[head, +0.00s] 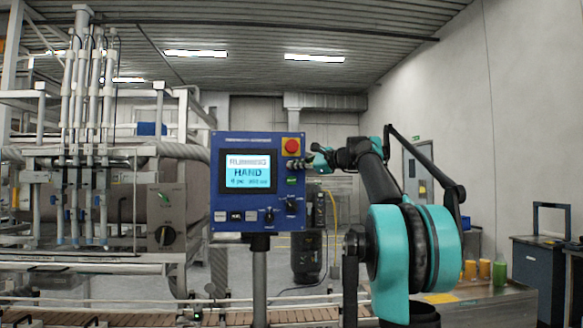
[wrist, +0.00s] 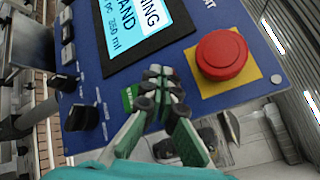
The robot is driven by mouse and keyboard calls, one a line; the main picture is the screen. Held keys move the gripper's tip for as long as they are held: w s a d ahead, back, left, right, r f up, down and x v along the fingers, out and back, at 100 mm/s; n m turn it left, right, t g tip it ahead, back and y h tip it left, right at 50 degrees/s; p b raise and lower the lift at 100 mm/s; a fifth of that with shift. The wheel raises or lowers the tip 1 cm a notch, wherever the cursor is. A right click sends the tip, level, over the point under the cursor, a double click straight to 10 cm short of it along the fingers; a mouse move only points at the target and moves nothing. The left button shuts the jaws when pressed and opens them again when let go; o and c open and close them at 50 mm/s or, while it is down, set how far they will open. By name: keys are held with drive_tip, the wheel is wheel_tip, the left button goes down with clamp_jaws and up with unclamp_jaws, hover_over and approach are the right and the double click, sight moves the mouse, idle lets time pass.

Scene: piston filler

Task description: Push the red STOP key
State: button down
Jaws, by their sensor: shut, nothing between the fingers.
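The blue control panel (head: 225,143) stands upright on a post. A large round red mushroom button (head: 291,146) sits on a yellow square at its upper right; it also shows in the wrist view (wrist: 222,54). A green key (head: 291,181) is lower down and shows left of my fingers in the wrist view (wrist: 129,97). My gripper (head: 297,163) is shut and empty, its fingertips (wrist: 164,76) at the panel face between the mushroom button and the green key. No separate red STOP key shows; my fingers hide that patch. I cannot tell whether they touch it.
The lit screen (head: 247,172) reads RUNNING and HAND. Black knobs (head: 269,215) and small switches line the panel's lower part. The filling machine (head: 90,160) and a conveyor (head: 90,313) are at left. A table with yellow cups and a green bottle (head: 499,272) is at right.

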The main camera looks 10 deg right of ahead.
drive_tip(key=shift+w, duration=0.15)
idle(0.5)
drive_tip(key=shift+s, duration=0.8)
drive_tip(key=s, duration=0.5)
drive_tip(key=shift+a, duration=0.1)
idle(0.7)
